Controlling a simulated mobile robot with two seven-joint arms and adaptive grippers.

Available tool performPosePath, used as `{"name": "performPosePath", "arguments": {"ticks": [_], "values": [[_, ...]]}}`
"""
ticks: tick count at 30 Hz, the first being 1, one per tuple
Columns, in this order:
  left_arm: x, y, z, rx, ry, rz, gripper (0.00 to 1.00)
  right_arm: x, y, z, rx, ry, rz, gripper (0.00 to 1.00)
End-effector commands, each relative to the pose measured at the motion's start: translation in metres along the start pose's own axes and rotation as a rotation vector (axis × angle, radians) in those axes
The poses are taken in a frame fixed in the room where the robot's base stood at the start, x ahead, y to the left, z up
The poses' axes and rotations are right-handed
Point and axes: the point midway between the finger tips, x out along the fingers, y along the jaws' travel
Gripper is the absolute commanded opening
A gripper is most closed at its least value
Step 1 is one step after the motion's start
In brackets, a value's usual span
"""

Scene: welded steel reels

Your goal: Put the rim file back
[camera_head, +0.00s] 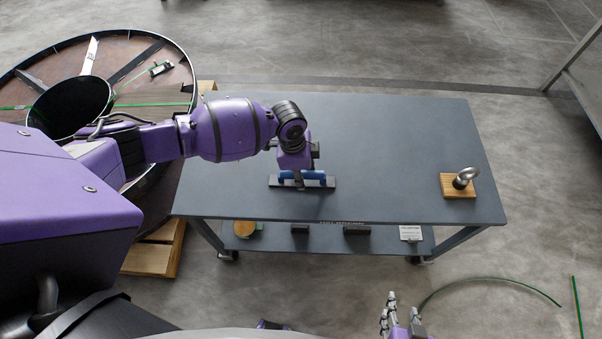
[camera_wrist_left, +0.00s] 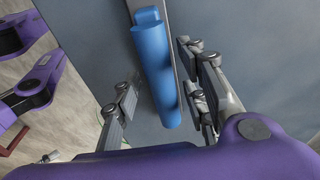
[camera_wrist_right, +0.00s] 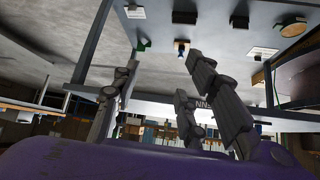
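The rim file is a dark flat bar with blue grips (camera_head: 318,176), lying on the grey top of the cart. My left gripper (camera_head: 300,172) points down at the middle of it. In the left wrist view, a blue grip (camera_wrist_left: 155,65) lies between the spread fingers of my left gripper (camera_wrist_left: 160,90), with a visible gap on both sides. I cannot tell the height of the fingertips above the cart top. My right gripper (camera_head: 391,312) is low in front of the cart. In the right wrist view its fingers (camera_wrist_right: 160,70) are spread and hold nothing.
The grey cart top (camera_head: 400,130) is mostly clear. A wooden block (camera_head: 458,192) with a metal ring piece stands at its right. A lower shelf (camera_head: 275,240) carries several small items. A large steel reel (camera_head: 175,95) on a wooden pallet (camera_head: 150,259) stands left.

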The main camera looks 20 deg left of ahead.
Motion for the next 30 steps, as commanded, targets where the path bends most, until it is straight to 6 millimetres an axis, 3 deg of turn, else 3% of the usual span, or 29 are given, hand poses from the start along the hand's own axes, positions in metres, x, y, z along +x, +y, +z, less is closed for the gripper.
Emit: {"name": "performPosePath", "arguments": {"ticks": [12,18,26,30], "values": [[-0.084,-0.002,-0.001,0.001,0.003,-0.006,0.39,-0.003,-0.004,-0.012,-0.003,0.012,-0.011,0.4],[-0.112,-0.001,-0.001,0.001,0.002,-0.004,0.39,-0.004,-0.002,-0.007,-0.01,0.002,-0.011,0.4],[-0.121,-0.001,0.0,-0.001,0.001,-0.001,0.39,-0.006,-0.001,-0.004,-0.01,-0.005,-0.01,0.4],[-0.106,0.013,-0.008,-0.017,0.038,0.004,0.39,-0.007,-0.002,-0.004,-0.008,-0.004,-0.009,0.4]]}}
